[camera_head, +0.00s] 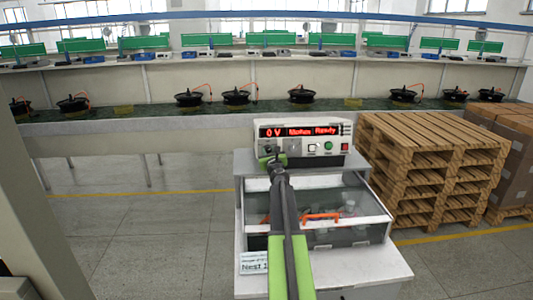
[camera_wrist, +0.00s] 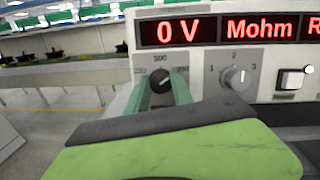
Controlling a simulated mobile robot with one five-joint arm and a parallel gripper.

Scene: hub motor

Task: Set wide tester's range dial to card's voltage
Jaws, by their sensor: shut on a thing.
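The wide tester (camera_head: 340,158) is a white box on a grey stand, its red display reading "0 V", "Mohm" and "Ready". In the wrist view the black range dial (camera_wrist: 160,81) sits at the left of its panel, under a mark that looks like "500". Side marks are partly hidden and the dial's pointer is hard to read. My gripper (camera_wrist: 161,88) has its green fingers on both sides of this dial, shut on it. It also shows in the head view (camera_head: 275,161). A white card (camera_head: 255,262) on the stand's front reads "Nest 1"; its smaller lines are too small to read.
A grey dial (camera_wrist: 235,78) marked 1, 2, 3 is close right of my gripper. A white button (camera_wrist: 290,80) lies further right. Below the tester is a clear-fronted bin (camera_head: 340,235). Wooden pallets (camera_head: 430,170) stand right; open floor (camera_head: 150,240) lies left.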

